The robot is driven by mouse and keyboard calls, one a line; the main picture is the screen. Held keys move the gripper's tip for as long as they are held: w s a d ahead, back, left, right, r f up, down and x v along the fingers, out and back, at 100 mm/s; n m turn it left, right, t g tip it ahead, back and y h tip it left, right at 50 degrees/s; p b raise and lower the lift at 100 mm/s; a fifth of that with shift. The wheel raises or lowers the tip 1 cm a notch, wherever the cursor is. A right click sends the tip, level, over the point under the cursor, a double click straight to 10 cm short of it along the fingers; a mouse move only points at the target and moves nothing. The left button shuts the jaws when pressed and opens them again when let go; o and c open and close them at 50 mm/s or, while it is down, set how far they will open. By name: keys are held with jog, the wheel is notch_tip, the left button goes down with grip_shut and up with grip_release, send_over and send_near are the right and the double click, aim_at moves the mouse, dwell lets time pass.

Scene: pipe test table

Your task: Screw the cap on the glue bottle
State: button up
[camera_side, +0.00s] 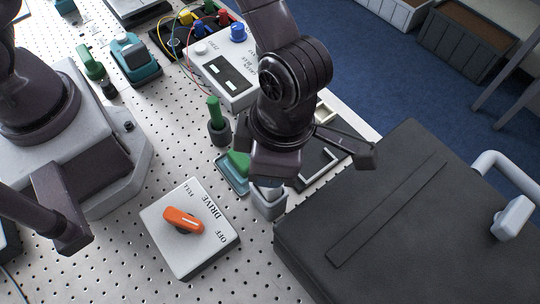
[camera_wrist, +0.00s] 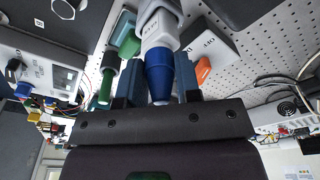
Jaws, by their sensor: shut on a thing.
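The blue tapered cap (camera_wrist: 159,72) is between the fingers of my gripper (camera_wrist: 160,76), which is shut on it. A white bottle body (camera_wrist: 161,28) lies directly beyond the cap's wide end. Cap and bottle look in line and seem to meet, but I cannot tell how far the cap is on. In the side view my gripper (camera_side: 277,165) points down over a grey square holder (camera_side: 269,205). A small pale part of the bottle (camera_side: 268,190) shows at the holder's top. The cap is hidden there by my gripper.
A large dark case (camera_side: 420,240) stands close on the right. A DRIVE switch box with an orange knob (camera_side: 183,220) is front left of the holder. A green-handled tool in a round stand (camera_side: 216,125) and a teal tray (camera_side: 229,178) are close on the left.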

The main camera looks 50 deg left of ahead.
jog(key=o, duration=1.1)
jog(key=shift+r, duration=0.1)
